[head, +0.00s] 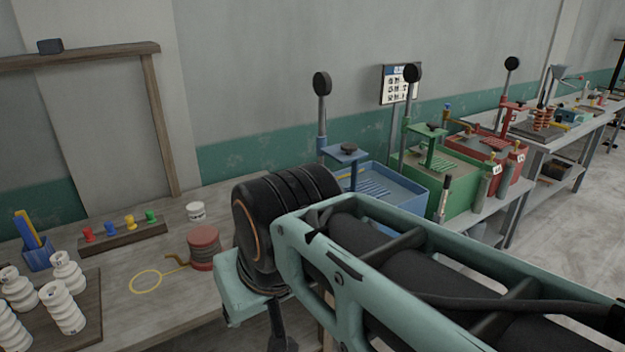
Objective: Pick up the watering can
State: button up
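A round, dull red can-like thing (204,246) stands upright on the grey workbench, just left of my arm. A thin yellow-brown piece like a spout sticks out from its left side. It is the nearest thing that could be the watering can, but I cannot tell for sure. A dark part below the wrist runs out of the bottom edge. My gripper's fingers are not seen.
A yellow ring (146,281) lies or is marked on the bench (187,308). White stacked pieces (65,308), a blue holder (37,256), a rack of coloured pegs (122,233) and a white jar (196,211) stand around. Blue (404,188) and green (460,186) bins stand behind my arm.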

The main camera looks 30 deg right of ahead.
aim_at(475, 232)
jog(key=z, duration=2.2)
jog(key=i+l+z, duration=0.15)
jog(key=i+z, duration=0.3)
jog(key=i, duration=1.8)
jog(key=i+l+u, duration=0.1)
jog(key=i+u, duration=0.25)
jog(key=i+l+u, duration=0.35)
jog(key=i, duration=0.15)
jog(key=i+l+u, duration=0.2)
jog(key=u, duration=0.15)
jog(key=i+l+u, duration=0.25)
jog(key=u, duration=0.15)
jog(key=i, duration=0.1)
